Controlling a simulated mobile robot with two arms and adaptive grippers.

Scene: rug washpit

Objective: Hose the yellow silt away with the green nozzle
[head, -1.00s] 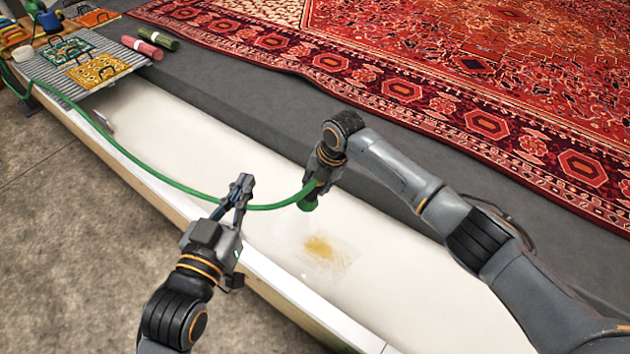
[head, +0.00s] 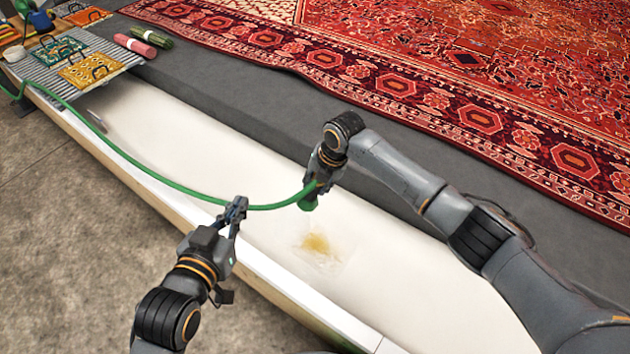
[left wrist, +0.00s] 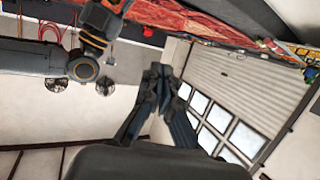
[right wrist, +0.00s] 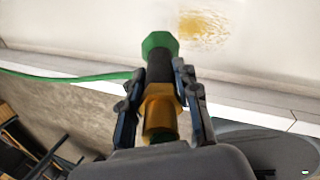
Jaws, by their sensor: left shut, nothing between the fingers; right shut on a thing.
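The yellow silt (head: 317,243) is a small patch on the white trough floor, with a faint wet sheen around it. It also shows at the top of the right wrist view (right wrist: 203,27). My right gripper (head: 314,190) is shut on the green nozzle (head: 307,203) above the trough. In the right wrist view the green nozzle (right wrist: 160,42) has a green tip, dark barrel and brass collar between the fingers, its tip toward the silt. My left gripper (head: 236,211) is shut and empty, at the green hose by the trough's near rim; I cannot tell whether it touches the hose.
The green hose (head: 150,183) sags from the far left to the nozzle. A ribbed shelf (head: 112,54) with stencil-like plates (head: 90,69) spans the trough's far left end. A red rug (head: 400,85) lies beyond the grey ledge. The trough floor (head: 420,285) right of the silt is clear.

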